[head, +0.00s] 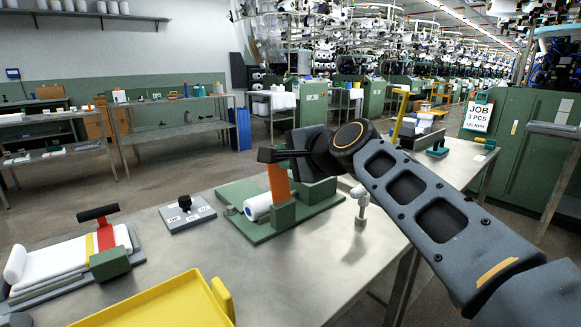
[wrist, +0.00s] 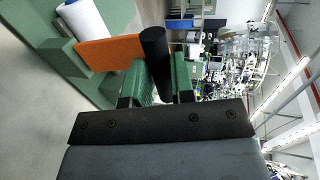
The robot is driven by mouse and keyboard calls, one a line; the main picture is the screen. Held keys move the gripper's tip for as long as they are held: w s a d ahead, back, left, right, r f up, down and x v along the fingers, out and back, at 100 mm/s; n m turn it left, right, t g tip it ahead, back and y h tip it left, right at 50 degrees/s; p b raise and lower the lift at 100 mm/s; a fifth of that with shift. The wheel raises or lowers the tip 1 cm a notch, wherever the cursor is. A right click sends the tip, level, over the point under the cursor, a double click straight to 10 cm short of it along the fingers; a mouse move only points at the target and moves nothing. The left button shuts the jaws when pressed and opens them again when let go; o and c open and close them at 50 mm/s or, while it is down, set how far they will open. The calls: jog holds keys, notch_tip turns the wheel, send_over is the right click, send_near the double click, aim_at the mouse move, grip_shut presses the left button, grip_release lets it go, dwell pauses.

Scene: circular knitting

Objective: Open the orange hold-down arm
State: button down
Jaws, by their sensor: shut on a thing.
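The orange hold-down arm (head: 278,184) stands up steeply from a green fixture (head: 240,228) on the metal table. A white roll (head: 257,208) lies on the fixture beside it. My gripper (head: 285,155) is at the top of the arm, over the fixture. In the wrist view, my gripper (wrist: 157,88) is shut on the black handle (wrist: 156,50) at the end of the orange arm (wrist: 108,53). The handle sits between the two green fingers. The white roll also shows in the wrist view (wrist: 84,22). The arm's pivot is hard to make out.
A grey block with a black knob (head: 187,212) and a white-cloth fixture with a red strap (head: 105,237) stand to the left. A yellow tray (head: 160,305) is at the front. A small metal post (head: 361,205) stands right of the green fixture.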

jog(key=shift+s+d+f+b, duration=1.1)
jog(key=shift+s+d+f, duration=0.2)
jog(key=shift+s+f, duration=0.2)
jog(key=c, duration=1)
grip_release()
jog(key=shift+o, duration=0.2)
